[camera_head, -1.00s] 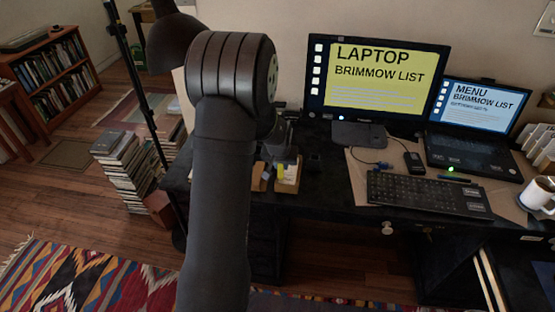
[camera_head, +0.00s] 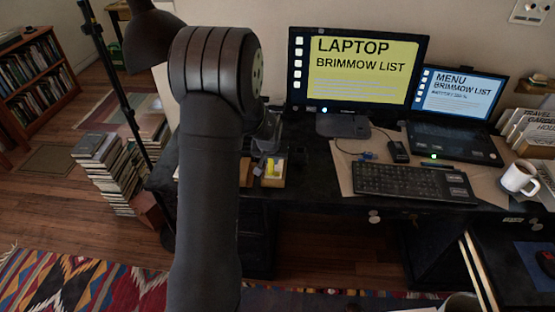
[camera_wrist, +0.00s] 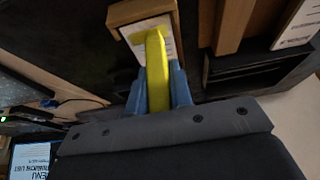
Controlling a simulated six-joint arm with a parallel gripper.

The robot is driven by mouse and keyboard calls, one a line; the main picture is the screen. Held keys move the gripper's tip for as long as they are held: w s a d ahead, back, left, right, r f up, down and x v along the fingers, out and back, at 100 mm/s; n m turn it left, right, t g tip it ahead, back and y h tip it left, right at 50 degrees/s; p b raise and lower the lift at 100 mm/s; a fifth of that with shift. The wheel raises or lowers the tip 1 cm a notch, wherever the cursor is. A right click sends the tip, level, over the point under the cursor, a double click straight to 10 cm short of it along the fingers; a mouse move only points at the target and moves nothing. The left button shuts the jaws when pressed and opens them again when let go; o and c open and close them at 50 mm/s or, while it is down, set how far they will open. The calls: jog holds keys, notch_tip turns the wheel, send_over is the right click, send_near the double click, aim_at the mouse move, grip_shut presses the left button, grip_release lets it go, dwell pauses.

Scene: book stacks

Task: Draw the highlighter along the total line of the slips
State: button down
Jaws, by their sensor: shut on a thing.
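My gripper (camera_wrist: 158,82) has blue-grey fingers shut on the yellow highlighter (camera_wrist: 156,72). The highlighter points away from the wrist, its far end over a white slip (camera_wrist: 135,48) in a shallow wooden tray (camera_wrist: 117,14). A yellow band crosses the slip beside that end and looks like a highlighter mark. Whether the tip touches the paper cannot be told. In the head view the tray (camera_head: 272,183) lies on the desk left of the monitor, with yellow (camera_head: 270,165) showing above the slip. My arm hides part of that area.
A second wooden piece (camera_wrist: 233,25) stands right of the tray in the wrist view. The monitor (camera_head: 355,65), keyboard (camera_head: 412,182), laptop (camera_head: 450,140) and white mug (camera_head: 519,177) fill the desk to the right. A book stack (camera_head: 105,165) stands on the floor at left.

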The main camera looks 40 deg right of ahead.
jog(key=shift+w+a, duration=1.05)
notch_tip(320, 180, up, 8)
jog(key=w+a+f+n+y, duration=0.15)
jog(key=w+a+f, duration=0.25)
jog(key=a, duration=0.6)
jog(key=w+a+f+n, duration=0.3)
jog(key=w+a, duration=0.1)
jog(key=a, duration=0.6)
jog(key=a+f+n+y, duration=0.1)
jog(key=a+f+n, duration=0.1)
jog(key=a, duration=0.9)
jog(key=s+a+f+n+t, duration=0.1)
jog(key=a+f, duration=0.4)
jog(key=a, duration=0.7)
jog(key=shift+s+a+f+n+y, duration=0.2)
jog(key=shift+s+n+y, duration=0.15)
jog(key=shift+n, duration=0.4)
